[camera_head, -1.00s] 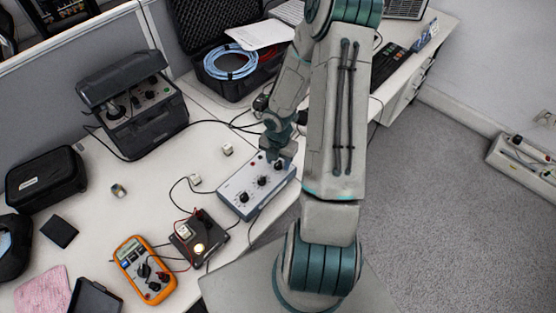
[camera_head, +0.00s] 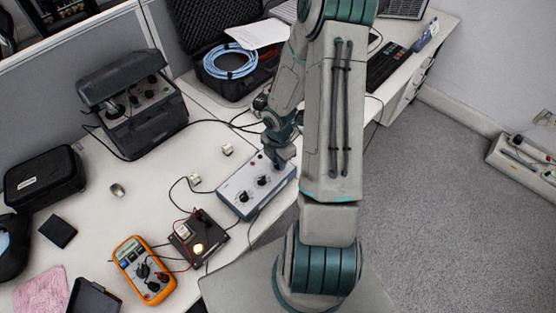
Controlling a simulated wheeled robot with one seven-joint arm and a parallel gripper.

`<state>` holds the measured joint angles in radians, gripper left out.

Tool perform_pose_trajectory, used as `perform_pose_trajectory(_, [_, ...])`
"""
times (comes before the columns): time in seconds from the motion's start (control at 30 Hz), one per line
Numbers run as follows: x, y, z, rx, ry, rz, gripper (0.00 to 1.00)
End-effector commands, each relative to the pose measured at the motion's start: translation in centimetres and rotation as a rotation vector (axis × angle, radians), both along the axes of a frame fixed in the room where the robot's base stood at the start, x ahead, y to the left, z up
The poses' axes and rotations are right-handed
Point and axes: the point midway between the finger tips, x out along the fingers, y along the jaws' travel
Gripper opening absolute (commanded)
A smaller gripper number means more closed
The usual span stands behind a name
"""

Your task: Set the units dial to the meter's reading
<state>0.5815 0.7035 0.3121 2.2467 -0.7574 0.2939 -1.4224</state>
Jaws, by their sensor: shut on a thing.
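A grey-blue box with a row of black dials (camera_head: 256,186) lies near the table's front edge, left of my arm. Two dials show clearly, the left dial (camera_head: 243,197) and the middle dial (camera_head: 262,181). My gripper (camera_head: 278,162) is over the box's right end, pointing down and shut on the right-hand dial, which it mostly hides. The orange meter (camera_head: 144,270) lies at the lower left with its display (camera_head: 130,256) facing up. The digits are too small to read.
A dark module with a lit yellow lamp (camera_head: 198,247) stands between meter and box, with cables around it. Small metal blocks (camera_head: 227,150) lie behind the box. A dark instrument case (camera_head: 137,105) and a black pouch (camera_head: 45,181) stand at the back left.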

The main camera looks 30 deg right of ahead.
Motion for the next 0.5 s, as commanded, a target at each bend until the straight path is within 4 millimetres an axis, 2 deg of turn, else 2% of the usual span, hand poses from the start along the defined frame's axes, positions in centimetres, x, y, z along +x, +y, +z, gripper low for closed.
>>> perform_pose_trajectory(0.5, [0.05, -0.04, -0.11, -0.001, -0.002, -0.493, 0.02])
